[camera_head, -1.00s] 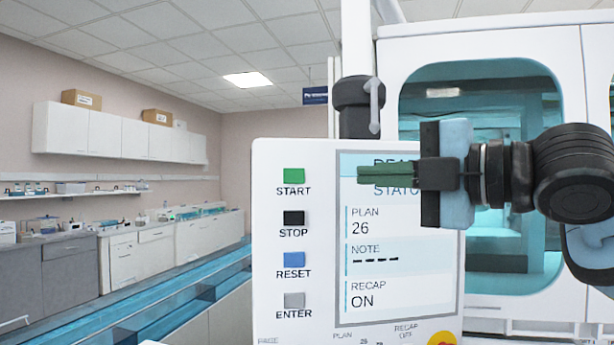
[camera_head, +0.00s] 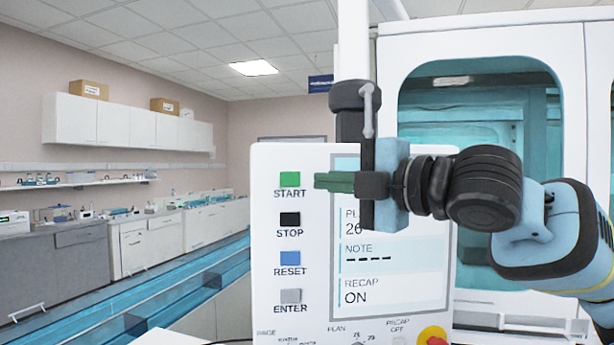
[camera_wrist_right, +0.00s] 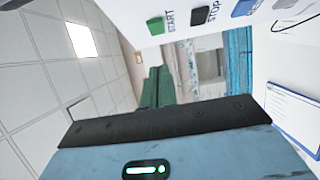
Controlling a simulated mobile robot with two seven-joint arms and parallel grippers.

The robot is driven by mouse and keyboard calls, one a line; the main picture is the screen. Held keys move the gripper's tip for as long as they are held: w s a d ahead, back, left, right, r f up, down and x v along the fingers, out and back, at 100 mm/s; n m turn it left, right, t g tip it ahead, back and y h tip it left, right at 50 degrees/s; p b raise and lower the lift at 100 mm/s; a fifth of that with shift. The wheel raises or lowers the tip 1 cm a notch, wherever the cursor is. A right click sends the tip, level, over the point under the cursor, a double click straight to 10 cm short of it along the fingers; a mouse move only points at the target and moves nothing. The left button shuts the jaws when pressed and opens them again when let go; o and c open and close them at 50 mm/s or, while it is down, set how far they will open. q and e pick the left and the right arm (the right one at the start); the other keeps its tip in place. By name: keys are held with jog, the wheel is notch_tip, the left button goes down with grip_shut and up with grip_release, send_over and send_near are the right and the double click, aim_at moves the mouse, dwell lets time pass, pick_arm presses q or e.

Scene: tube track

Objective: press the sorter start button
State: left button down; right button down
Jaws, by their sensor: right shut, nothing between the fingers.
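The sorter's control panel (camera_head: 268,215) stands upright in front of me, with a column of square buttons on its left. The green START button (camera_head: 290,179) is at the top; it also shows in the right wrist view (camera_wrist_right: 155,25). My right gripper (camera_head: 318,181) is shut and empty, its green fingers pointing left across the panel's screen. In the head view the fingertips appear just right of the START button. In the right wrist view the fingers (camera_wrist_right: 158,87) show below the button, with a gap between them. My left gripper is not in view.
Below START are the black STOP button (camera_head: 290,219), the blue RESET button (camera_head: 290,258) and the grey ENTER button (camera_head: 291,296). A red and yellow knob (camera_head: 433,338) sits at the panel's bottom right. A white cabinet with a teal window (camera_head: 480,95) stands behind.

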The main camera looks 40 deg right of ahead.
aim_at(284, 180)
jog(key=w, duration=0.4)
jog(key=w+d+b, duration=0.1)
jog(key=w, duration=0.1)
jog(key=shift+w+f, duration=0.15)
jog(key=shift+w, duration=0.25)
jog(key=shift+w+d, duration=0.4)
jog(key=shift+w, duration=0.05)
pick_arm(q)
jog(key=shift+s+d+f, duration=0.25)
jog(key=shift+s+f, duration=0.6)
